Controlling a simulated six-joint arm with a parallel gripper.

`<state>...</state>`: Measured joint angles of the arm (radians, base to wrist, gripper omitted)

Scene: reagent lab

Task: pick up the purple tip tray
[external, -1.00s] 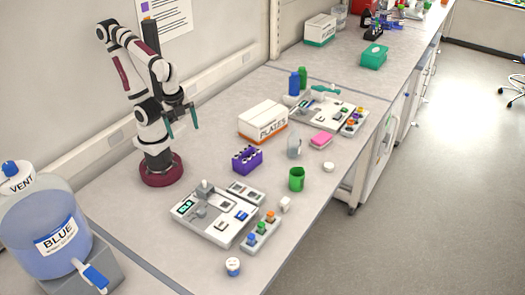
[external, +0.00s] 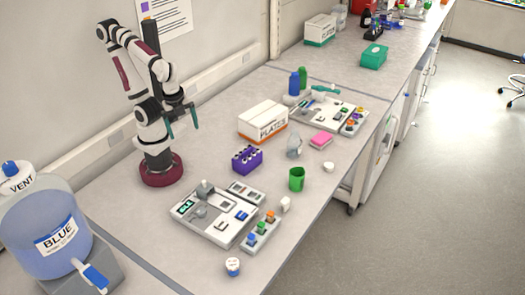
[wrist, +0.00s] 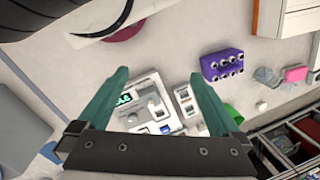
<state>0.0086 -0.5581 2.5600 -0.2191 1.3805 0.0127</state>
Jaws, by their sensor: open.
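The purple tip tray (external: 247,159) is a small purple block with several round openings on top. My gripper (external: 182,120) is raised above the bench near my arm's column. Its two green fingers are spread, with nothing between them, and it also shows in the wrist view (wrist: 158,85).
A white plates box (external: 262,121) stands just behind the tray. A white instrument (external: 212,215) with a button strip (external: 261,232) is in front. A green cup (external: 296,179), a clear grey vessel (external: 294,147) and a pink block (external: 321,140) are to the right. Bare bench surrounds the tray.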

